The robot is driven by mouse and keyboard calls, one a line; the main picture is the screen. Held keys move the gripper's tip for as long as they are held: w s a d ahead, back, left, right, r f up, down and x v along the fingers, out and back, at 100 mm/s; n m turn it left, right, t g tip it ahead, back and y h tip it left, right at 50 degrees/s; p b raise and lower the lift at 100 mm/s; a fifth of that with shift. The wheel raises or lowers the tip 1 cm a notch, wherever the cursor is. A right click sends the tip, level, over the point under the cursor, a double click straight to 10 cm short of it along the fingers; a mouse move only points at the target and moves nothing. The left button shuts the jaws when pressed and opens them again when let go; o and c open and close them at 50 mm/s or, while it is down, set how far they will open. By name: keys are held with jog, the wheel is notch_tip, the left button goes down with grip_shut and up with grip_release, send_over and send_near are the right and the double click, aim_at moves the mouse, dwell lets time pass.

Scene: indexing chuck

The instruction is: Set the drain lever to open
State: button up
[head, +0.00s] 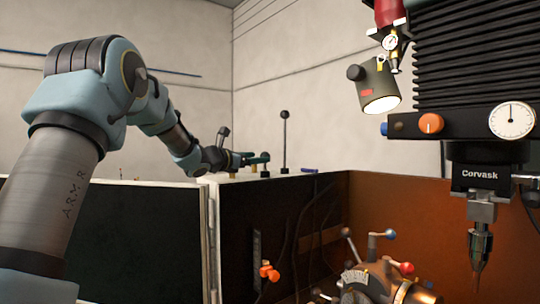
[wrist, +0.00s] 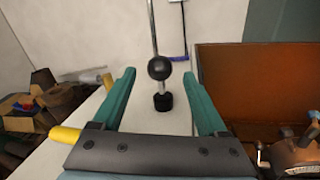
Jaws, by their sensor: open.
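A thin upright lever with a black ball on top (head: 285,114) stands on the white ledge in the head view. No label shows, so I cannot tell for sure that it is the drain lever. In the wrist view a metal rod (wrist: 154,28) rises from a round black part and leaves the top of the picture. A small black block (wrist: 163,102) sits nearer on the ledge. My gripper (wrist: 158,73) is open, its two teal fingers apart on either side of the round black part, with nothing held. In the head view my gripper (head: 260,158) is just left of the lever.
An orange-handled valve (head: 268,272) is on the dark panel below the ledge. A machine head (head: 480,178) hangs at right above a chuck with ball-ended handles (head: 385,285). A blue item (head: 309,171) lies right of the lever. Clutter (wrist: 45,95) shows at the wrist view's left.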

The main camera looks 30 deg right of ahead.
jog(key=p+x, duration=0.3)
jog(key=x, duration=0.5)
grip_shut()
dwell(0.5)
dwell(0.8)
